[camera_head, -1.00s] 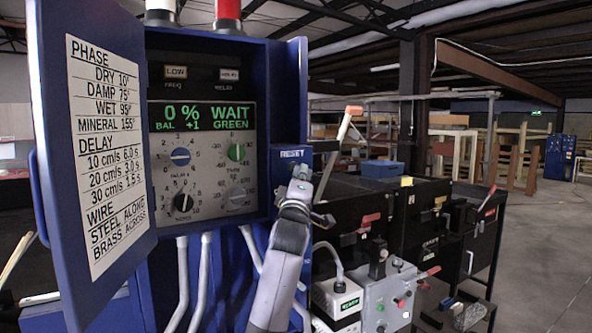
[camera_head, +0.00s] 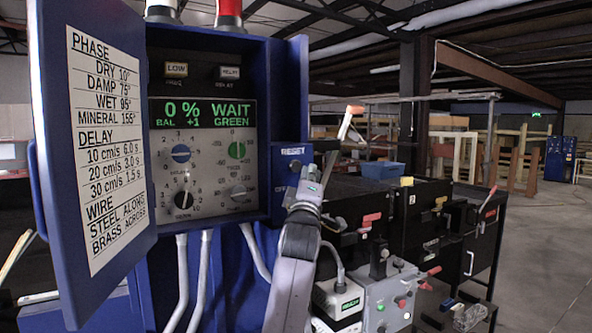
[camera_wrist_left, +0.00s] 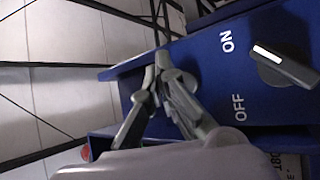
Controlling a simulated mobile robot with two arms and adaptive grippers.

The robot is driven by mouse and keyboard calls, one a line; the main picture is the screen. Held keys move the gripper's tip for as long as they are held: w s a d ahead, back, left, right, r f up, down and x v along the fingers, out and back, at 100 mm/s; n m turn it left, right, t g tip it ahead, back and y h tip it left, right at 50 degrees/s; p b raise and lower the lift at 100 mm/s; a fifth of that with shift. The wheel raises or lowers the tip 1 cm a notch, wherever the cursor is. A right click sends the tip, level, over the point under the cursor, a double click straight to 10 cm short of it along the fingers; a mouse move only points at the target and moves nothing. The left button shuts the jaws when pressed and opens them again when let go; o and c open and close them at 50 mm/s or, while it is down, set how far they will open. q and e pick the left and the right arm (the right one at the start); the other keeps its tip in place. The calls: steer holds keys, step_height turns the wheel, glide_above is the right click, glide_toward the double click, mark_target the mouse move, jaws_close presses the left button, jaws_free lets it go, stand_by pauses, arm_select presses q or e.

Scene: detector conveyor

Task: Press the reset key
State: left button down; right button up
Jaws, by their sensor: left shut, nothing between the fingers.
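The RESET label (camera_head: 291,151) is on the narrow blue side box of the detector cabinet. A small dark round spot (camera_head: 295,165) shows just below it, which may be the reset key; it is too small to be sure. My left gripper (camera_head: 310,172) is shut and empty, just right of and below that spot, and covers the lower part of the box. I cannot tell whether it touches the box. In the left wrist view the closed fingers (camera_wrist_left: 162,68) lie by the edge of a blue panel with an ON/OFF rotary switch (camera_wrist_left: 284,66). My right gripper is out of view.
The cabinet display (camera_head: 203,115) reads 0 %, BAL +1, WAIT GREEN. The open cabinet door (camera_head: 50,150) with a printed list stands at left. Black boxes (camera_head: 425,213) and a grey control box (camera_head: 390,298) with levers stand at right. Open floor lies at far right.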

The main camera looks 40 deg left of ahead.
arm_select(q)
steer(key=d, duration=0.1)
steer(key=s+d, duration=0.1)
steer(key=d, duration=0.1)
steer(key=shift+s, duration=0.1)
steer(key=shift+a, duration=0.1)
stand_by(0.7)
